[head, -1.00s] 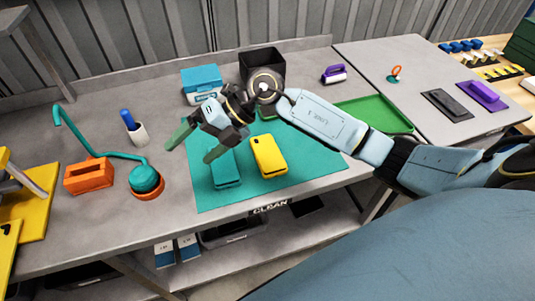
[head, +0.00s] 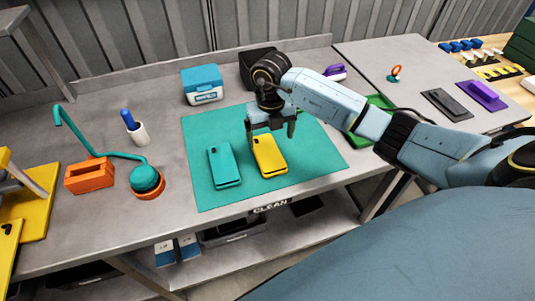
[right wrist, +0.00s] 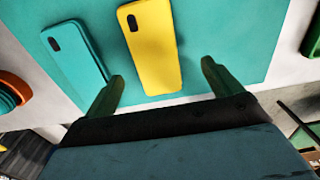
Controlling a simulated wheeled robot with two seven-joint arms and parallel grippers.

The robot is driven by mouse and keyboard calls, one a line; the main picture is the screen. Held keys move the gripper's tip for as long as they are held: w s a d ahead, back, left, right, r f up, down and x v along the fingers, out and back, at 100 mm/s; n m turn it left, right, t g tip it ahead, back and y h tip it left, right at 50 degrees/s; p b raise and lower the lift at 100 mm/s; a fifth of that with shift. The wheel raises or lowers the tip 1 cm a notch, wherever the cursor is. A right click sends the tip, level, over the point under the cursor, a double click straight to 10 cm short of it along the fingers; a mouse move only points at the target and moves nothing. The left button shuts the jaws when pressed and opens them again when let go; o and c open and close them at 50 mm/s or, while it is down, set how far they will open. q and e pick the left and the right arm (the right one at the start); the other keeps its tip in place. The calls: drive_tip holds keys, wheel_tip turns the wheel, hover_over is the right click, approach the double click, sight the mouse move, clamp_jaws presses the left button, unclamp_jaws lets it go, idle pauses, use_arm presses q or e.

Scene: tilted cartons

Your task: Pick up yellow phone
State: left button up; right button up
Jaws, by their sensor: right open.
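The yellow phone (head: 269,159) lies flat on the teal mat (head: 310,160), to the right of a teal phone (head: 222,166). My right gripper (head: 270,135) is over the far end of the yellow phone and hides part of it. My left gripper is not in view.
A blue box (head: 202,86) and a dark bin (head: 257,62) stand behind the mat. A green tray (head: 372,115) lies right of it. The mat's right part is clear.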

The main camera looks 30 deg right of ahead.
sight(268, 151)
drive_tip(key=shift+w+a+f, duration=0.1)
drive_tip(key=shift+a+f, duration=0.05)
drive_tip(key=shift+f, duration=1.25)
drive_tip(key=shift+w+a+f, duration=0.1)
drive_tip(key=shift+a+f, duration=0.05)
drive_tip(key=shift+f, duration=1.2)
drive_tip(key=shift+c, duration=0.3)
drive_tip(key=c, duration=1.1)
